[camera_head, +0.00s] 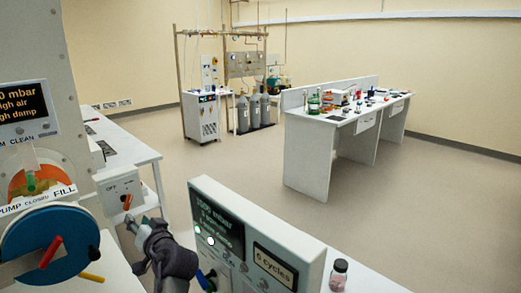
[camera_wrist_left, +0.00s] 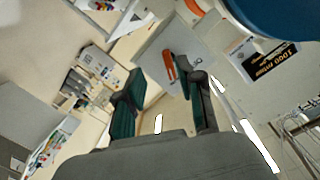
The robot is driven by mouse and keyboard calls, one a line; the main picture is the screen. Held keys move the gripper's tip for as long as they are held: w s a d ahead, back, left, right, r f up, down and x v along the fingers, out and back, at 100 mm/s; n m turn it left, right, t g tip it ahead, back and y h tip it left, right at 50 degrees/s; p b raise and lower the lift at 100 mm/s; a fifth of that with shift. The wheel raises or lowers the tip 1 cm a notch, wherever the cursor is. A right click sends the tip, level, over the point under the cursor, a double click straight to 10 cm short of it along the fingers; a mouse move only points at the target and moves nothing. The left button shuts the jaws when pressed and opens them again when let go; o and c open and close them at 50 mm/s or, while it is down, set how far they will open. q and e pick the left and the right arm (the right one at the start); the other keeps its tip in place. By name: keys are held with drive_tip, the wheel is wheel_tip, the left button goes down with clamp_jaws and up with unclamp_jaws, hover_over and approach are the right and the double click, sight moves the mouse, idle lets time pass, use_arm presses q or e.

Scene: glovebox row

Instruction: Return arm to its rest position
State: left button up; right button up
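My left gripper (camera_head: 136,244) is in the lower left of the head view, in front of a grey box (camera_head: 114,188) with an orange lever (camera_head: 127,202). In the left wrist view the gripper (camera_wrist_left: 157,74) has its two dark green fingers spread apart with nothing between their pads. The orange lever (camera_wrist_left: 169,66) shows beyond the fingertips and near the right finger in that view. The gap between gripper and lever is hard to judge. My right gripper is in neither view.
A large blue disc (camera_head: 50,245) with red and yellow handles stands left of the gripper. A display panel (camera_head: 255,240) reading "6 cycles" is close on the right, with a small jar (camera_head: 339,275) beside it. A bench (camera_head: 310,150) stands farther back across open floor.

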use_arm(q)
drive_tip(key=s+d+f+m+g+h, duration=0.1)
drive_tip(key=s+d+f+g+h, duration=0.15)
drive_tip(key=s+f, duration=0.65)
drive_tip(key=s+d+f+m+g+h, duration=0.15)
drive_tip(key=s+f+h, duration=0.25)
drive_tip(key=s+f, duration=0.45)
drive_tip(key=s+d+f+m+g+h, duration=0.25)
drive_tip(key=s+d, duration=0.35)
drive_tip(key=s, duration=0.4)
drive_tip(key=s+d+f+m+g+h, duration=0.1)
drive_tip(key=s+d+f+h, duration=0.25)
drive_tip(key=s+d, duration=0.45)
drive_tip(key=s+a+f+g, duration=0.1)
drive_tip(key=s+f, duration=0.1)
drive_tip(key=f, duration=1.1)
drive_tip(key=s+a+f+g, duration=0.1)
drive_tip(key=f, duration=1.3)
drive_tip(key=s+a+f+b, duration=0.1)
drive_tip(key=s+a+f, duration=0.2)
drive_tip(key=s+f, duration=1.3)
drive_tip(key=shift+s+f+g+b, duration=0.3)
drive_tip(key=shift+s+f+g, duration=0.1)
drive_tip(key=shift+s, duration=0.15)
